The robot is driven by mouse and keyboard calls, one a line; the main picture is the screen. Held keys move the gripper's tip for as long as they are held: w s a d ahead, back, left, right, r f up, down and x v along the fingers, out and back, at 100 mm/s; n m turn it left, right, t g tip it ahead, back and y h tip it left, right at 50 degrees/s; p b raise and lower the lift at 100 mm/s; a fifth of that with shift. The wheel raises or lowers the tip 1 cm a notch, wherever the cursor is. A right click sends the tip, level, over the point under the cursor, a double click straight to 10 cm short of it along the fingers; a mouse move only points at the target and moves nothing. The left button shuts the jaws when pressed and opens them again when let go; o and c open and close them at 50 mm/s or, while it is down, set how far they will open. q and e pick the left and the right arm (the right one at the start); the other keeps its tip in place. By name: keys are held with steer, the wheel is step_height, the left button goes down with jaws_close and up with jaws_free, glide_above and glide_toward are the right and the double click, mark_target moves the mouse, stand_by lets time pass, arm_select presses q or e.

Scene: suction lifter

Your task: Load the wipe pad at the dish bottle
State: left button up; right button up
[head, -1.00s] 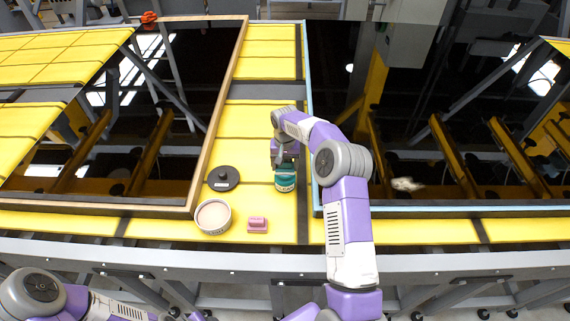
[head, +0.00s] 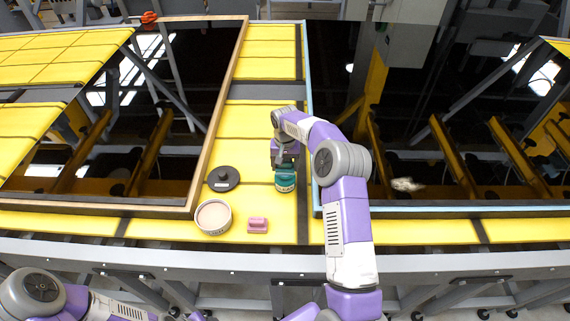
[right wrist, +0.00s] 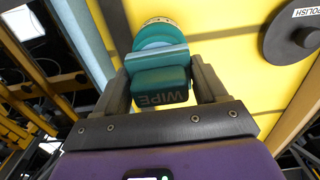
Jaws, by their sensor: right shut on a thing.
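My right gripper (head: 285,160) is shut on the teal wipe pad, marked WIPE (right wrist: 160,88), in the right wrist view. In the head view, the gripper is directly above a round teal container with a pale label, which looks like the dish bottle (head: 286,183). It stands on the yellow strip between the two dark panels. In the right wrist view its teal top and pale labelled side (right wrist: 158,32) show just beyond the pad. The pad appears to be at its top, but I cannot tell if they touch. My left gripper is out of view.
A black disc with a knob (head: 223,178), labelled POLISH, lies left of the bottle. Framed dark glass panels lie left (head: 170,110) and right (head: 450,130).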

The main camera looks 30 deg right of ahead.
steer(key=shift+r+p, duration=2.05)
steer(key=shift+r, duration=1.4)
steer(key=shift+f, duration=0.1)
